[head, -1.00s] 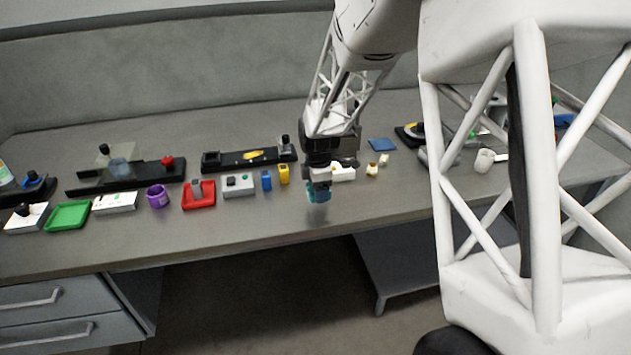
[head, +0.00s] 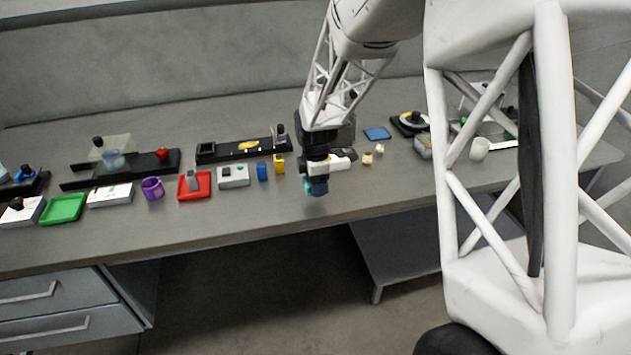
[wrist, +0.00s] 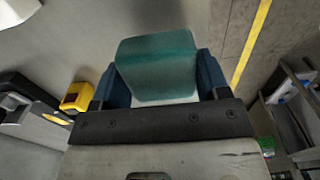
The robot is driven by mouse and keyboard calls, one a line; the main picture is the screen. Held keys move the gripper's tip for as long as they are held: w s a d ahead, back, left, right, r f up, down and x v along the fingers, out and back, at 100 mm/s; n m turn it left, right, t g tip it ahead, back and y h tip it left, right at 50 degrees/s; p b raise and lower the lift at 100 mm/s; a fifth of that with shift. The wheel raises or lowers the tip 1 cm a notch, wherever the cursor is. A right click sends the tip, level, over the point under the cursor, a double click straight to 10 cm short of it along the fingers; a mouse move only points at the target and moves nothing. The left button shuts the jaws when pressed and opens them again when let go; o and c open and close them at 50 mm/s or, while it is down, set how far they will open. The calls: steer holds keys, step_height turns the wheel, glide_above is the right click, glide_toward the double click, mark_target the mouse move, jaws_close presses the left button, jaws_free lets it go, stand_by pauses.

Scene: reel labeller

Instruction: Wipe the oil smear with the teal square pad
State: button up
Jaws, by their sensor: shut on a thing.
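My gripper (head: 317,178) is shut on the teal square pad (head: 319,188) over the front part of the bench, right of the yellow block. In the wrist view the pad (wrist: 157,66) sits between the two dark blue fingers of my gripper (wrist: 158,80). The oil smear is hard to make out; a faint pale patch (head: 313,209) shows on the bench just below the pad. I cannot tell whether the pad touches the surface. My gripper may hide part of the patch.
The grey bench (head: 250,215) is clear along its front edge. A blue block (head: 262,171), a yellow block (head: 279,163) and a red tray (head: 194,187) stand left of my gripper. A white device (head: 341,160) is close behind it. A blue mat (head: 377,134) lies farther back.

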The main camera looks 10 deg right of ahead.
steer(key=shift+c, duration=0.6)
steer(key=w+a+r, duration=0.1)
steer(key=w+a, duration=0.1)
steer(key=w, duration=0.3)
steer(key=w+a+r, duration=0.1)
steer(key=w+a, duration=0.2)
steer(key=w, duration=0.3)
steer(key=w+a+r, duration=0.1)
steer(key=w+a, duration=0.2)
steer(key=w, duration=0.2)
steer(key=shift+w, duration=0.25)
steer(key=w+a+r, duration=0.2)
steer(key=w+a, duration=1)
steer(key=w, duration=0.2)
steer(key=shift+w+r, duration=0.25)
steer(key=shift+f, duration=0.15)
